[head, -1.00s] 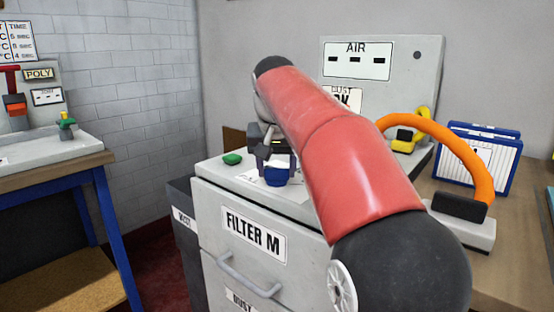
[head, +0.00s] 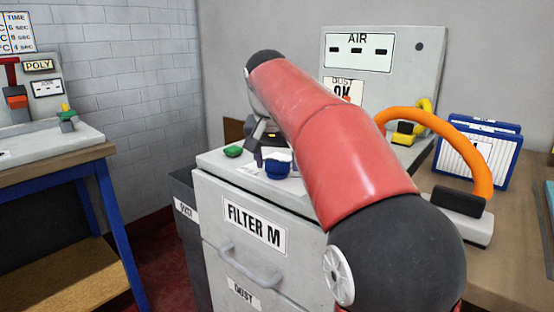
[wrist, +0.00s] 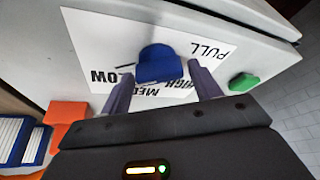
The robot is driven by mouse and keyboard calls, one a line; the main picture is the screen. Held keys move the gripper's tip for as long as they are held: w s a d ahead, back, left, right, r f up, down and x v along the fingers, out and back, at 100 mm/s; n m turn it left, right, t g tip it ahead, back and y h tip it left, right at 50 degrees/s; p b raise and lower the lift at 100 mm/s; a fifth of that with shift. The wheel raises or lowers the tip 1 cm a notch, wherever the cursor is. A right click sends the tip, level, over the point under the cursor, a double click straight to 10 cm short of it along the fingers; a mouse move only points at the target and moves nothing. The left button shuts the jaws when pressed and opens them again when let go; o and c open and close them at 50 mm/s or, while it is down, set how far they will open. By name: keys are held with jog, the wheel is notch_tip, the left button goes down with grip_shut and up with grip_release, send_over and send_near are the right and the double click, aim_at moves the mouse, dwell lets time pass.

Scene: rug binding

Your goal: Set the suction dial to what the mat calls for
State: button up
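The suction dial is a blue knob (head: 279,170) on top of the grey filter cabinet (head: 212,207). In the wrist view the knob (wrist: 158,66) sits on a white plate (wrist: 205,48) printed PULL, LOW, MED and HIGH, seen upside down. I cannot tell which word the knob points at. My gripper (wrist: 158,72) is open, with one finger on each side of the knob and a visible gap to each. In the head view my gripper is behind the knob, partly hidden by my arm. No mat can be made out.
A green button (head: 233,152) sits beside the plate. An AIR panel (head: 400,50) with a DUST OK sign (head: 342,90) stands behind. To the right are an orange hose (head: 455,138) and blue-framed filters (head: 485,155). A bench (head: 60,160) with a POLY machine stands left.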

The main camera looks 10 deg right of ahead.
jog(key=shift+o, duration=0.8)
jog(key=v, duration=0.7)
jog(key=shift+r+p, duration=0.3)
jog(key=shift+r, duration=0.1)
jog(key=shift+s, duration=0.15)
